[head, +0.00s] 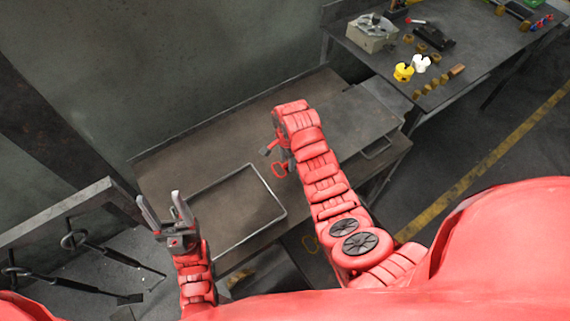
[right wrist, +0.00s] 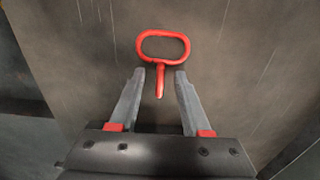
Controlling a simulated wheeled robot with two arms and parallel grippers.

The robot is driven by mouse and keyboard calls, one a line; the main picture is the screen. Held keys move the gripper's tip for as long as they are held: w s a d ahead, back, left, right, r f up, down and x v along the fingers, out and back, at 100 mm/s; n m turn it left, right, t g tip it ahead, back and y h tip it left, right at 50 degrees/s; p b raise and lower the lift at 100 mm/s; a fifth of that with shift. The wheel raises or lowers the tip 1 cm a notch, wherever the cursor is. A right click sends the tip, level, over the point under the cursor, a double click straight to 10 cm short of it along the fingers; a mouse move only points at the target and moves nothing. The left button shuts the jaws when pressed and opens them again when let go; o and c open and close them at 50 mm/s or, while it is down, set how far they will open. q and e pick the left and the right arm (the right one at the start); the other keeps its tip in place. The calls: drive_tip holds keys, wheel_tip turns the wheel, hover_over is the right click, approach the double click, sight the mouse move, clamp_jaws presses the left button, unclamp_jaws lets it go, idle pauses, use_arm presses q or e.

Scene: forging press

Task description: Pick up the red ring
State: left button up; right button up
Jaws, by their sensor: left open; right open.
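The red ring (right wrist: 184,46) is an oval loop with a short red stem. In the right wrist view it lies just beyond the fingertips of my right gripper (right wrist: 160,71), with the stem reaching between the open fingers without visible contact. In the head view the ring (head: 280,171) shows over the brown table, close below the bent end of my right arm, which partly hides that gripper. My left gripper (head: 159,196) is open and empty, pointing up at the table's left side, well apart from the ring.
A rectangular metal frame (head: 216,184) lies on the brown table (head: 215,145) left of the ring. A second table (head: 466,62) at the upper right holds a grey machine block (head: 372,33), a yellow part (head: 403,72), a white part (head: 420,63) and several small brown pieces. Dark long-handled tools (head: 110,255) are at lower left.

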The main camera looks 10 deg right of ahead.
clamp_jaws()
drive_tip(key=shift+r, duration=0.1)
idle(0.4)
